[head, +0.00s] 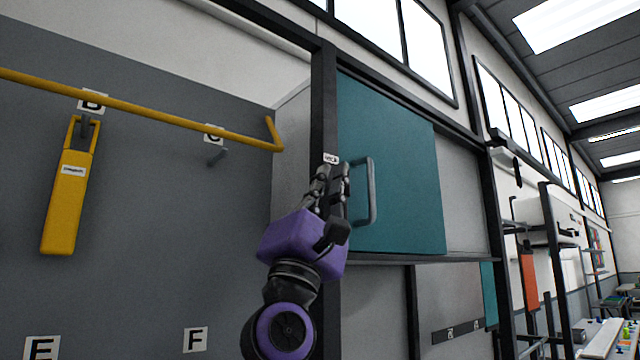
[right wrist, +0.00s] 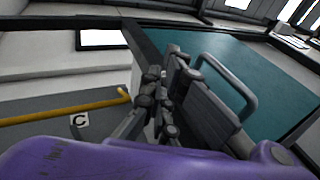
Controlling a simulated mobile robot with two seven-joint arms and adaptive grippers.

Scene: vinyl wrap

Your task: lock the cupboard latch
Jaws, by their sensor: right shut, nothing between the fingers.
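The cupboard's teal door (head: 400,130) stands in its dark frame (head: 323,100) and looks closed. A grey bar handle (head: 372,190) is on the door's left part; it also shows in the right wrist view (right wrist: 248,92). My right gripper (head: 335,172) is shut and empty, with its fingertips at the left edge of the door, just left of the handle. In the right wrist view its dark fingers (right wrist: 165,85) cover the door's edge. A small white label (head: 331,158) shows just above the fingertips. I cannot make out the latch; the fingers may hide it. My left gripper is not in view.
A yellow rail (head: 150,108) runs along the grey panel (head: 150,210) at the left, ending near the cupboard. A yellow tool (head: 68,200) hangs on a hook below it. Another hook (head: 216,157) is empty. Shelving and a bench (head: 605,340) stand far right.

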